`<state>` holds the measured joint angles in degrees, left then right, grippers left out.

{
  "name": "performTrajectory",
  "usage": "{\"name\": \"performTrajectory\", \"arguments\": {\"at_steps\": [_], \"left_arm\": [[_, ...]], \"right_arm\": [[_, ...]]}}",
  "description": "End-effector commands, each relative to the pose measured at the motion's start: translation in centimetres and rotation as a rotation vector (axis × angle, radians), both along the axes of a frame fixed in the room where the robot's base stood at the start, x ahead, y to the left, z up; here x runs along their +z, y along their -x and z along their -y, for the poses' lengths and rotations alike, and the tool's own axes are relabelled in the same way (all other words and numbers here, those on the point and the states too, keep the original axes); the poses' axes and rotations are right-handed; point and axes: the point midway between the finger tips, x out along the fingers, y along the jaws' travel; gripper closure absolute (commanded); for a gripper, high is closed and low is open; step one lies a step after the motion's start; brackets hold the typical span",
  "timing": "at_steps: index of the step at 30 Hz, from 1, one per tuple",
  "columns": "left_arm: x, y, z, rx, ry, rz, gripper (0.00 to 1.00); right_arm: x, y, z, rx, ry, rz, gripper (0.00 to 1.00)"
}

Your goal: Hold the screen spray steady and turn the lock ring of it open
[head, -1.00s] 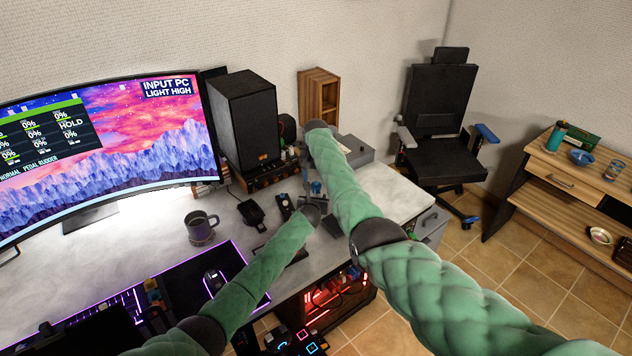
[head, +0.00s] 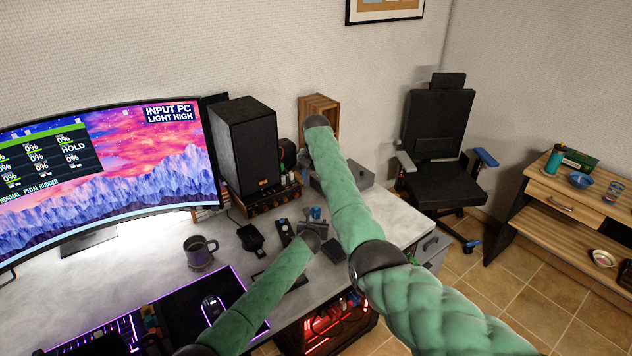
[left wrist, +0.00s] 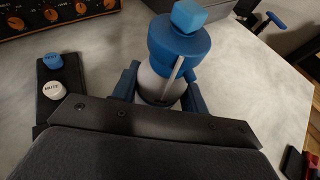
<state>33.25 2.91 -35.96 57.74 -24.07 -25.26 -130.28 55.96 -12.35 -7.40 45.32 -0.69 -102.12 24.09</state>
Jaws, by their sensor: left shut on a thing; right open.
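The screen spray (left wrist: 165,85) is a bottle with a pale grey body, a blue collar and a blue top, seen from above in the left wrist view. It stands over the desk. My left gripper (left wrist: 158,92) is shut around its body, one blue finger on each side. In the head view my left gripper (head: 313,218) is small and low over the desk, and the bottle is hard to make out there. My right gripper (head: 303,161) is open above and a little left of it, partly hidden by its own arm, apart from the bottle.
A control box with TEST and MUTE buttons (left wrist: 48,108) lies left of the bottle. An amplifier with orange-ringed knobs (left wrist: 50,14) and a black speaker (head: 245,150) stand behind. A grey box (head: 352,173) is to the right. A mug (head: 199,252) stands left.

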Motion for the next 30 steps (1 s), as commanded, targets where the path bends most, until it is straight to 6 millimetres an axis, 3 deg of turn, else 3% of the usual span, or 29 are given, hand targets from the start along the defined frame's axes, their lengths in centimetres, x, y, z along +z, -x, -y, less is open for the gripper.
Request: {"name": "performTrajectory", "arguments": {"at_steps": [3,4,7,20,30], "left_arm": [[0.0,0.0,0.0,0.000,0.000,0.000,0.83],[0.0,0.0,0.0,0.000,0.000,0.000,0.51],[0.0,0.0,0.0,0.000,0.000,0.000,0.31],[0.3,0.5,-0.2,0.000,-0.001,0.002,0.31],[1.9,4.6,-0.9,0.000,-0.001,0.001,0.31]], "right_arm": [[0.0,0.0,0.0,0.000,0.000,0.000,0.42],[0.0,0.0,0.0,0.000,0.000,0.000,0.42],[0.0,0.0,0.0,0.000,0.000,0.000,0.42],[0.0,0.0,0.0,0.000,0.000,0.000,0.42],[0.0,0.0,0.0,0.000,0.000,0.000,0.42]]}}
